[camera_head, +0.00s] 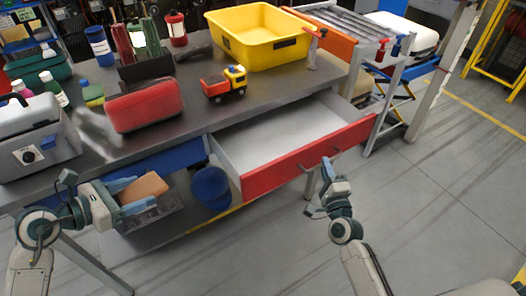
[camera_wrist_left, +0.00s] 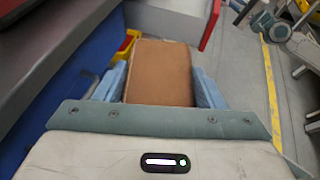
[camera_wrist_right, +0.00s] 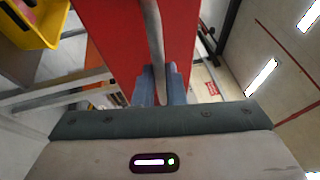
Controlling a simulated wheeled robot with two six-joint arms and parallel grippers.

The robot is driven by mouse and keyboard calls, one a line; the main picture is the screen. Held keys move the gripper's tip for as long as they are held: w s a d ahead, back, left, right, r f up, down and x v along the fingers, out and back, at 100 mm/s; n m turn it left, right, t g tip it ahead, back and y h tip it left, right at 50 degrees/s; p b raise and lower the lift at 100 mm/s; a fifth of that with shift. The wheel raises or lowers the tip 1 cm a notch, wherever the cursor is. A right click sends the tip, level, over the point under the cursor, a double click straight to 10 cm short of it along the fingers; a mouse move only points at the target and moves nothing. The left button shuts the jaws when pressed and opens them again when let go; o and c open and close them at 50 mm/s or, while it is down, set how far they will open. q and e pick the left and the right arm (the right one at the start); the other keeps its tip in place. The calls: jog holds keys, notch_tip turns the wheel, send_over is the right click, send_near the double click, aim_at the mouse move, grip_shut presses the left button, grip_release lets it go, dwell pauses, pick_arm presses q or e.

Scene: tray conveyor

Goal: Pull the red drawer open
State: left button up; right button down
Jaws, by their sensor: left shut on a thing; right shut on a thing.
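The red drawer (camera_head: 300,162) under the workbench is pulled out, and its pale, empty-looking inside shows in the head view. Its red front fills the middle of the right wrist view (camera_wrist_right: 125,30). My right gripper (camera_head: 325,186) is at the drawer front and shut on the grey bar handle (camera_wrist_right: 153,35), which runs between its fingers in the right wrist view. My left gripper (camera_head: 138,190) is away from the drawer, at the left. It is shut on a brown block (camera_wrist_left: 160,72), held between its blue fingers.
A blue drawer front (camera_head: 170,161) sits left of the red drawer. A blue round object (camera_head: 211,187) is beside the red drawer, below the bench. On the bench stand a yellow bin (camera_head: 262,50), a toy truck (camera_head: 225,83) and a red case (camera_head: 145,106).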

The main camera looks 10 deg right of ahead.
jog(key=shift+s+d, duration=0.1)
jog(key=shift+s, duration=0.2)
jog(key=c, duration=1.5)
grip_release()
pick_arm(q)
notch_tip(320, 180, down, 3)
jog(key=b, duration=0.3)
jog(key=shift+f, duration=0.2)
pick_arm(e)
jog(key=s+f, duration=0.2)
jog(key=s, duration=0.9)
jog(key=shift+s+a, duration=0.35)
jog(key=shift+s, duration=0.05)
jog(key=shift+f, duration=0.1)
